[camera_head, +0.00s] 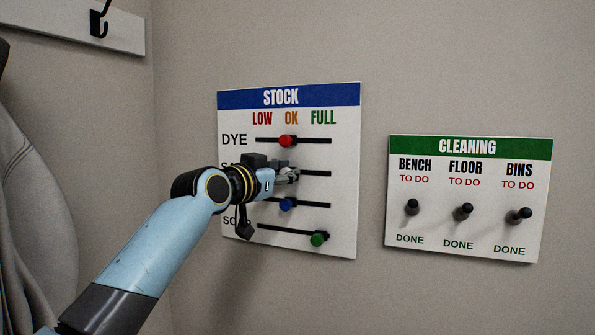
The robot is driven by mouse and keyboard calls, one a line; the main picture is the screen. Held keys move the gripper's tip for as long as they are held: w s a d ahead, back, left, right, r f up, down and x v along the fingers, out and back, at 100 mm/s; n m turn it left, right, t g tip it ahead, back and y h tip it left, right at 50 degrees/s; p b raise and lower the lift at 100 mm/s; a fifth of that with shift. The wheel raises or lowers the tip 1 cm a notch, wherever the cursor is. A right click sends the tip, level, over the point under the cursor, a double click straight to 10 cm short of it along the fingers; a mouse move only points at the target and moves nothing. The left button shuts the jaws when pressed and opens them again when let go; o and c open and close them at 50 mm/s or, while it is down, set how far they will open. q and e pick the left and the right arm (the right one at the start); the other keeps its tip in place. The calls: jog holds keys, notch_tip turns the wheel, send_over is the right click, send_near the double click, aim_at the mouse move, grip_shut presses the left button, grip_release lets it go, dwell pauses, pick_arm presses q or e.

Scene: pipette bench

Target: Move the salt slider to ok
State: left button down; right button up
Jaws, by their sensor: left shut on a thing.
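The STOCK board (345,225) hangs on the wall with LOW, OK and FULL columns and several slider rows. The salt slider's row is the second one; its label is mostly hidden by my arm, and the right part of its slot (318,173) shows. My left gripper (290,176) is at this row, roughly below the OK heading (291,118), shut on the salt slider's knob. The fingers hide the knob almost wholly. My right gripper is not in view.
The red DYE knob (286,141) is above, under OK. A blue knob (286,204) sits close below my gripper, and a green knob (318,239) is at FULL. A CLEANING board (400,225) with switches is to the right. A hook rail (60,27) is upper left.

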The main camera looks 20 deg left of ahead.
pick_arm(q)
jog(key=shift+a, duration=0.1)
jog(key=c, duration=1.4)
grip_release()
jog(key=shift+o, duration=1.4)
jog(key=shift+w, duration=0.1)
jog(key=s+a, duration=0.2)
jog(key=s, duration=0.9)
jog(key=shift+s, duration=0.4)
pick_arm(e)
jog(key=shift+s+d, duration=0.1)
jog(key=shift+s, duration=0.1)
pick_arm(q)
jog(key=shift+a, duration=0.1)
